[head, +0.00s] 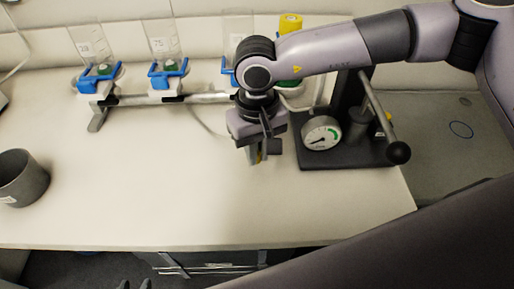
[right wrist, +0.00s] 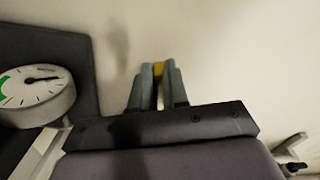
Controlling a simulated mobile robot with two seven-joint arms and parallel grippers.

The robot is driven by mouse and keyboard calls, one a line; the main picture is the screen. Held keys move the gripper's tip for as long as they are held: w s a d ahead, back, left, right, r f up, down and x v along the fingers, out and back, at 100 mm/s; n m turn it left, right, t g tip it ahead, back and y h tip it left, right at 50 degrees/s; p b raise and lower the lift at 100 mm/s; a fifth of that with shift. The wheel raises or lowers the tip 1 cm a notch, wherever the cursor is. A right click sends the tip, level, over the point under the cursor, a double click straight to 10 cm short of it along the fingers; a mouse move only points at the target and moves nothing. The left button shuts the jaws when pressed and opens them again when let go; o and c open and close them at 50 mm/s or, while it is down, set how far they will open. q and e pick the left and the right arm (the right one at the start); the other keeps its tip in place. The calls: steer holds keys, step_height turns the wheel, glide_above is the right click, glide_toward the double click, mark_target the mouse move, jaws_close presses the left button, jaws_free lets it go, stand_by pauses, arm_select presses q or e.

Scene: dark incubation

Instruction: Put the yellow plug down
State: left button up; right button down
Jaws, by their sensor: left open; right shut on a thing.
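My right gripper (head: 256,157) points down over the white table, left of the gauge stand. It is shut on the yellow plug (head: 259,158), of which only a sliver shows. In the right wrist view the plug (right wrist: 158,68) shows as a small yellow patch between the fingertips (right wrist: 158,80). Most of the plug is hidden by the fingers, and I cannot tell whether it touches the table. The tips of my left gripper (head: 134,285) show at the bottom edge of the head view, apart and empty.
A black stand with a round gauge (head: 321,133) and a lever (head: 398,152) is close right of my right gripper. A rack (head: 150,98) with blue clamps and clear vessels stands behind. A grey cup (head: 20,178) is far left. The table's middle (head: 140,190) is clear.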

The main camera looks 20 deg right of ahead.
steer(key=shift+f+b, duration=0.6)
steer(key=shift+f, duration=0.05)
steer(key=c, duration=1.1)
jaws_free()
steer(key=shift+r, duration=0.1)
steer(key=shift+r, duration=0.1)
steer(key=shift+r+p, duration=0.55)
steer(key=shift+p, duration=0.25)
step_height(320, 180, up, 12)
steer(key=shift+f+b, duration=0.1)
steer(key=shift+b, duration=0.5)
